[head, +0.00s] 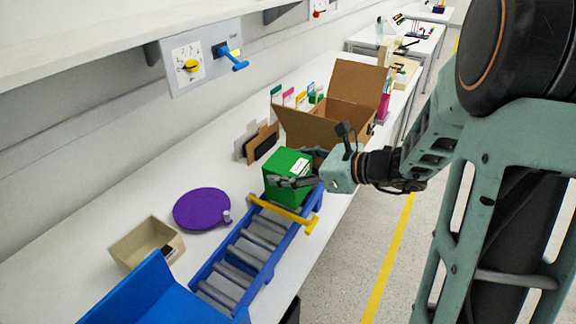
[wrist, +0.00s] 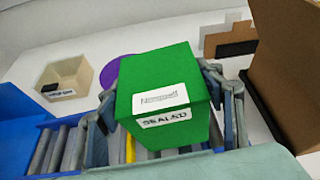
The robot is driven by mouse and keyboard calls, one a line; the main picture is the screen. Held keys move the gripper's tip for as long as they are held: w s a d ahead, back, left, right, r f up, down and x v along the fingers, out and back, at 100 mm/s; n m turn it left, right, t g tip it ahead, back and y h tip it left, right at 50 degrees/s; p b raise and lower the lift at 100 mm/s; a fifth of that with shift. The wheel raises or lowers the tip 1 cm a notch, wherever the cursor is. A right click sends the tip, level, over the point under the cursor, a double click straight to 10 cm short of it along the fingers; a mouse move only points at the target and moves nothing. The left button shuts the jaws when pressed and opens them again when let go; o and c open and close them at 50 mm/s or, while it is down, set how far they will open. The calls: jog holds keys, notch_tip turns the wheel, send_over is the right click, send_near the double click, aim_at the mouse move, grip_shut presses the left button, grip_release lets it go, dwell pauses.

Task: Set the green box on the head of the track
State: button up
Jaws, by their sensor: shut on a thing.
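The green box (head: 288,176) is at the upper end of the blue roller track (head: 226,259) in the head view. It has white labels, one reading "SEALED" in the wrist view (wrist: 170,82). My gripper (head: 300,183) is shut on the green box, with a finger on each side of it in the wrist view. The track has grey rollers and a yellow bar (head: 283,213) across it near the box. The box's underside is hidden, so I cannot tell whether it touches the rollers.
An open cardboard box (head: 325,122) stands just behind the green box. A purple disc (head: 201,208) and a beige bin (head: 130,245) lie left of the track. A blue chute (head: 150,295) is at the near end. A wall panel (head: 202,58) has a yellow knob and blue lever.

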jog(key=shift+f, duration=0.35)
jog(key=o, duration=1.4)
jog(key=shift+o, duration=0.2)
jog(key=shift+d, duration=0.1)
jog(key=v, duration=1.2)
